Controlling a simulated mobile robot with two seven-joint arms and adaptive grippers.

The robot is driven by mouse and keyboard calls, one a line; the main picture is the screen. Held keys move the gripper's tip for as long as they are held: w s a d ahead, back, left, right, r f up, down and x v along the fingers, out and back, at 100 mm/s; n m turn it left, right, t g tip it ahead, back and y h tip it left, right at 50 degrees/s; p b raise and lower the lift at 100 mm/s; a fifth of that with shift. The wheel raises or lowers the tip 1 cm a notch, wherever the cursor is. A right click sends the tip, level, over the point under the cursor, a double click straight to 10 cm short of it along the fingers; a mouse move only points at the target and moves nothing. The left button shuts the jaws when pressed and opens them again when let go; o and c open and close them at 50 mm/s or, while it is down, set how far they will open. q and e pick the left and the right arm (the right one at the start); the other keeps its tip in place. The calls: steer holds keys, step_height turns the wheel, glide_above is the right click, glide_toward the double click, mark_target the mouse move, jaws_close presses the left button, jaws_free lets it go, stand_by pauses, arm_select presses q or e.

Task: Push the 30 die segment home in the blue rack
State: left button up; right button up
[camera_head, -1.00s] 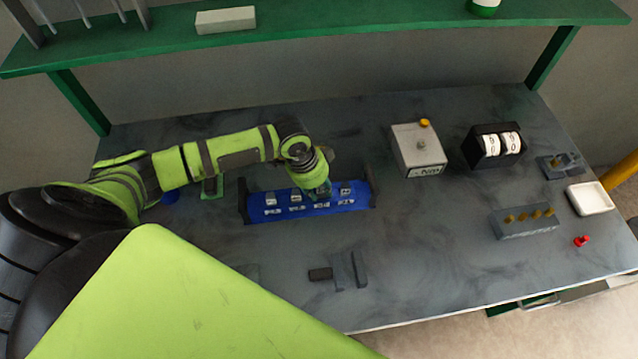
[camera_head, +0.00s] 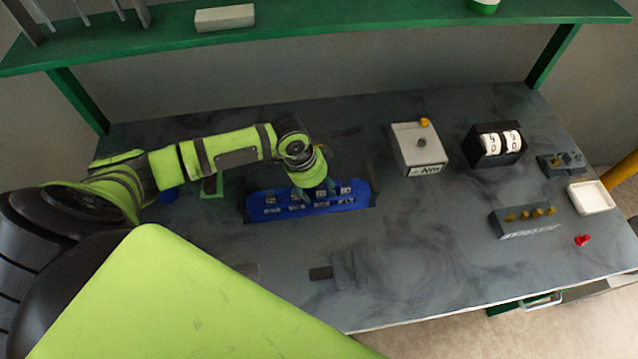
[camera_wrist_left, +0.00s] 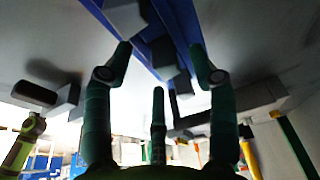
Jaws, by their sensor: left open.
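The blue rack (camera_head: 362,203) lies along the middle of the table in the head view. Several small grey die segments sit in a row in it; one is at its left end (camera_head: 269,199) and another at its right end (camera_head: 346,190). Their labels are too small to read, so I cannot tell which is the 30. My left gripper (camera_head: 318,191) is over the rack, right of its middle, and partly hides the segments there. In the left wrist view its fingers (camera_wrist_left: 160,50) are spread, with the blue rack (camera_wrist_left: 190,12) and dark segments (camera_wrist_left: 163,55) beyond them.
A grey box with a yellow button (camera_head: 417,150), a black counter (camera_head: 494,146), a grey block with yellow knobs (camera_head: 524,220) and a white tray (camera_head: 590,198) stand to the right. A small dark block (camera_head: 321,273) lies in front of the rack. A green shelf (camera_head: 380,18) spans the back.

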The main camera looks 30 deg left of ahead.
arm_select(q)
steer(key=v, duration=1.1)
steer(key=shift+f, duration=0.1)
